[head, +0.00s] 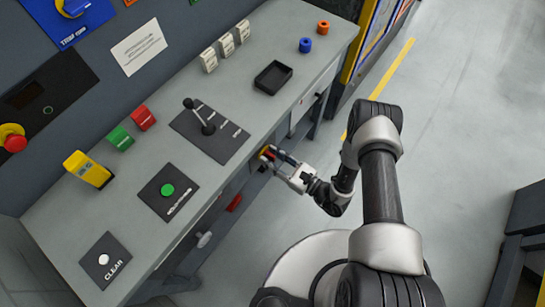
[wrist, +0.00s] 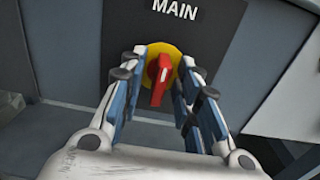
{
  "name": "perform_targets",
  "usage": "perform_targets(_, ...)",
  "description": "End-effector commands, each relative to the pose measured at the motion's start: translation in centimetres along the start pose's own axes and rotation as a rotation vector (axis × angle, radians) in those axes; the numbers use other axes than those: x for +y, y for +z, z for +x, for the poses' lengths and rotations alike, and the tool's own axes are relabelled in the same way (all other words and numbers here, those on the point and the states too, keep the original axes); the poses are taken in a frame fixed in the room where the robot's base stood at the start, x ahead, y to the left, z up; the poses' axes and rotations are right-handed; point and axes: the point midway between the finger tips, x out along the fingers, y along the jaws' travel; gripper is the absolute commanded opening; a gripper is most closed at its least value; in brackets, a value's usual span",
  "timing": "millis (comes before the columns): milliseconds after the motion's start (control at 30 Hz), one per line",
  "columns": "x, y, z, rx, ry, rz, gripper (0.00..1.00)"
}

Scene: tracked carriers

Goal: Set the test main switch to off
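In the head view the switch (head: 266,152) shows small on the bench's front face, partly behind the fingertips. My gripper (wrist: 158,82) is open, with one finger on each side of the handle. Gaps show between fingers and handle in the wrist view. It also shows in the head view (head: 277,157) at the bench front. Off and on marks cannot be read.
The grey bench top (head: 262,110) holds a black lever (head: 205,122), a green button (head: 167,189), a CLEAR button (head: 103,261), coloured blocks and a black tray (head: 273,77). A red part (head: 234,203) sits lower on the front. Open floor (head: 455,110) lies to the right.

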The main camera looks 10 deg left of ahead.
Motion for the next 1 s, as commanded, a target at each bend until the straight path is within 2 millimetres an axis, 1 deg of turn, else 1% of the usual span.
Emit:
perform_targets(167,0.0,0.0,-0.1,0.001,0.0,0.001,0.3)
perform_targets(267,-0.1,-0.1,-0.6,0.001,-0.001,0.002,0.3)
perform_targets(367,-0.2,-0.1,-1.9,0.001,-0.005,0.002,0.3)
perform_targets(700,-0.2,0.0,-8.5,0.001,-0.008,0.001,0.3)
perform_targets(833,-0.1,0.0,-10.3,0.0,-0.005,0.001,0.3)
perform_targets(1000,0.0,0.0,-11.7,0.0,-0.002,0.001,0.3)
